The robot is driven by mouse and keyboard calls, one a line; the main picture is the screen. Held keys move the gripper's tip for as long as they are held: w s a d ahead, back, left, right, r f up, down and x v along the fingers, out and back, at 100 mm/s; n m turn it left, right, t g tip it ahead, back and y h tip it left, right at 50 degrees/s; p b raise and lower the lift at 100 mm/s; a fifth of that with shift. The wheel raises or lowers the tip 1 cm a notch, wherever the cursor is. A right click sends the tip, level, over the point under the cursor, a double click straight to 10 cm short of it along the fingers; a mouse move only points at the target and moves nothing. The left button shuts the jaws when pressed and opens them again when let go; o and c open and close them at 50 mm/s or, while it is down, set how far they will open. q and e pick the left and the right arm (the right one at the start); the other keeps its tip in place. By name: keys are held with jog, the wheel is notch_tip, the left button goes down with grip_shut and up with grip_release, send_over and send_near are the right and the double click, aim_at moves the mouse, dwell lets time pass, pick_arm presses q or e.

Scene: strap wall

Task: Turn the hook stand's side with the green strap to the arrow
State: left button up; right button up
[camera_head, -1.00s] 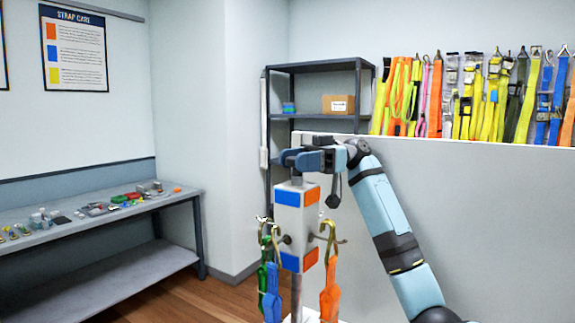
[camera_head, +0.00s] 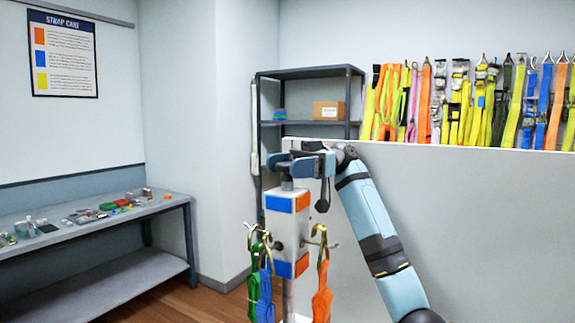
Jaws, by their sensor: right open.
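The hook stand (camera_head: 286,228) is a white upright block with blue and orange patches, on a post. A green strap (camera_head: 253,283) hangs from a hook at its left. A blue strap (camera_head: 266,292) hangs on the near side, and an orange strap (camera_head: 321,297) hangs from a hook at the right. My right gripper (camera_head: 300,165) is open at the top of the stand, its fingers around or just over the short neck there; contact cannot be told. I see no arrow; the stand's base is out of frame. My left gripper is not in view.
A white partition (camera_head: 480,220) stands behind and to the right, with many straps (camera_head: 480,100) hanging above its edge. A dark shelf (camera_head: 310,72) holds a cardboard box (camera_head: 328,111). A grey bench (camera_head: 150,208) with small parts runs along the left wall.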

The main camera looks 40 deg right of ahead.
jog(key=shift+r, duration=0.1)
notch_tip(320, 180, up, 20)
jog(key=shift+p, duration=0.4)
dwell(0.5)
